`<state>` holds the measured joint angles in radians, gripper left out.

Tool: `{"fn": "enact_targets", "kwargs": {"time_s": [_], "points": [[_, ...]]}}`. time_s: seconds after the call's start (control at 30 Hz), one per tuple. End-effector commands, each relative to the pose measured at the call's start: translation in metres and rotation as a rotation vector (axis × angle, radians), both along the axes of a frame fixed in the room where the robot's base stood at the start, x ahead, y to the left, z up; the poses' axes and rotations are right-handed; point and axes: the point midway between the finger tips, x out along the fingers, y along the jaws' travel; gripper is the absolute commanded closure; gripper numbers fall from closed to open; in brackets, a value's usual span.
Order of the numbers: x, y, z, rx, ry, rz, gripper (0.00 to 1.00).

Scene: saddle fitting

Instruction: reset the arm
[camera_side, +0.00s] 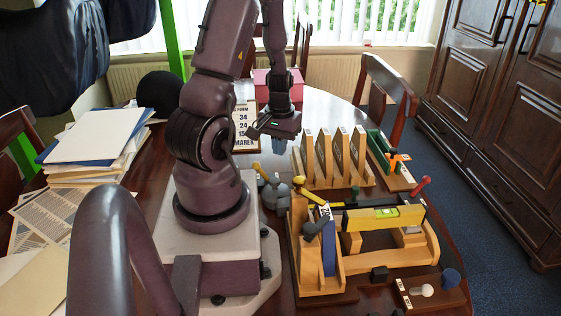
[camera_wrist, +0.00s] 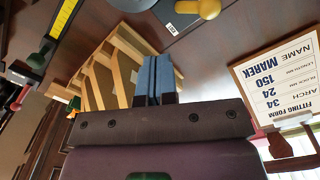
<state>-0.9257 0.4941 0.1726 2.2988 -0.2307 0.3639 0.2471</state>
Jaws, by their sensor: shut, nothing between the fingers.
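My gripper (camera_side: 279,146) hangs over the table behind my arm's base in the side view, pointing down. Its blue fingers also show in the wrist view (camera_wrist: 154,78), close together with nothing between them. The gripper is apart from the wooden rack with upright slats (camera_side: 336,158), which stands to its right. In the wrist view the rack (camera_wrist: 117,62) shows beyond the fingers. A fitting form board (camera_side: 245,129) stands left of the gripper, partly hidden by my arm; its printed face shows in the wrist view (camera_wrist: 281,82).
A wooden fixture (camera_side: 436,247) with a yellow level (camera_side: 385,217) and coloured knobs fills the front right. A green and orange tool (camera_side: 389,150) lies right of the rack. Papers (camera_side: 95,138) are piled at left. A pink box (camera_side: 270,84) stands behind the gripper.

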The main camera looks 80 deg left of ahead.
Motion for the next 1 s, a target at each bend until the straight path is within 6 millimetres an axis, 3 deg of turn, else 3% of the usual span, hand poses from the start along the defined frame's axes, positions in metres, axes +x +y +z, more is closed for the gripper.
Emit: {"fn": "enact_targets", "kwargs": {"time_s": [0.33,0.9,1.0], "points": [[0.000,0.000,0.025,0.001,-0.001,0.000,1.00],[0.000,-0.001,0.027,-0.002,0.001,0.005,1.00],[-0.004,-0.010,0.026,-0.048,0.022,0.023,1.00]]}}
